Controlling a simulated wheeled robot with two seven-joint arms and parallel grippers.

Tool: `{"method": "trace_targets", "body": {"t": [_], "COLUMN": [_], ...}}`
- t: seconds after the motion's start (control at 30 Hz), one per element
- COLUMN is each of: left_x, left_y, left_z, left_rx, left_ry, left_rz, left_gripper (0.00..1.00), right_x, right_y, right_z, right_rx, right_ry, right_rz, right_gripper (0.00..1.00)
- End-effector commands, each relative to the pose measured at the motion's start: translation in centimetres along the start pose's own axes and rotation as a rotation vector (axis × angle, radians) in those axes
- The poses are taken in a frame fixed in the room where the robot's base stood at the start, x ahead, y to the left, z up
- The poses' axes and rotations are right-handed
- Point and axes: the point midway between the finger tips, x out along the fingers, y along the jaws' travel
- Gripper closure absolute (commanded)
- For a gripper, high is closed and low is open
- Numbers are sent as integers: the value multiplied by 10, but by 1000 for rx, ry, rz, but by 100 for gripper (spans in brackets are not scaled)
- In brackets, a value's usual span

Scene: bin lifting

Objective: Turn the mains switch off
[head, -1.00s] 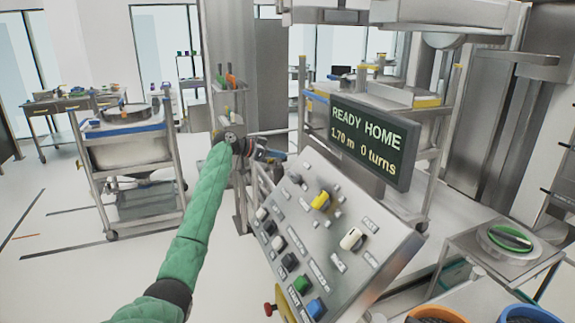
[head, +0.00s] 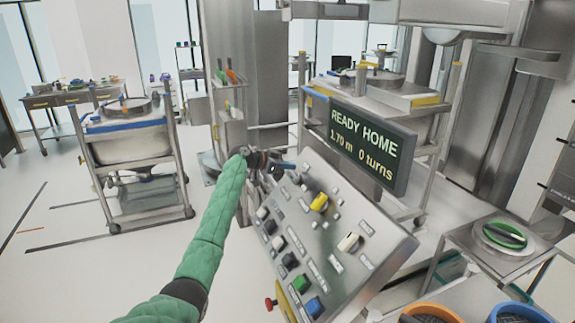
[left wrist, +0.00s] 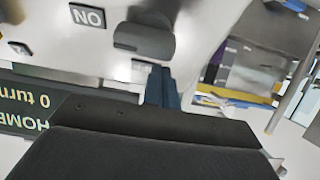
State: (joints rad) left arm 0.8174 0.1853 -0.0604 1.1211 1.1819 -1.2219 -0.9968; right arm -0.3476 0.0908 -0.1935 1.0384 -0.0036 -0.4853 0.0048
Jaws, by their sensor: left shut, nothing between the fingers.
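A sloped metal control panel (head: 345,262) carries several knobs and buttons. A dark knob (head: 307,183) sits near its upper left edge, beside a yellow knob (head: 319,202); a white knob (head: 349,242) is lower right. The labels are too small to tell which is the mains switch. My left gripper (head: 287,165) is shut and empty, just off the panel's upper left corner. In the left wrist view its blue fingertips (left wrist: 164,88) are close to a dark grey rotary knob (left wrist: 145,38), with an upside-down "ON" label (left wrist: 88,15) beside it. Contact cannot be told. My right gripper is out of view.
A dark display (head: 366,147) reading "READY HOME, 1.70 m, 0 turns" stands behind the panel's upper edge. A red knob (head: 270,303) sticks out at the panel's lower left. A bin on a wheeled frame (head: 130,142) stands left.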

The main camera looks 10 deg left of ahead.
Motion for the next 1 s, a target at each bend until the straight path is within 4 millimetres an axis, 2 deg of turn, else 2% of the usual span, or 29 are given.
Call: {"method": "trace_targets", "body": {"t": [0.2, 0.67, 1.0], "left_x": [-2, -2, -2], "left_y": [0, 0, -1], "left_z": [6, 7, 8], "left_rx": [0, -12, -69], "left_ry": [-1, 0, -1], "left_rz": [0, -4, -25], "left_gripper": [100, 100, 100], "right_x": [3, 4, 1], "right_y": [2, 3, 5], "right_z": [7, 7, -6], "right_rx": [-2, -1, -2], "right_ry": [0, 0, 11], "right_rz": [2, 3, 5], "right_gripper": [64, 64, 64]}}
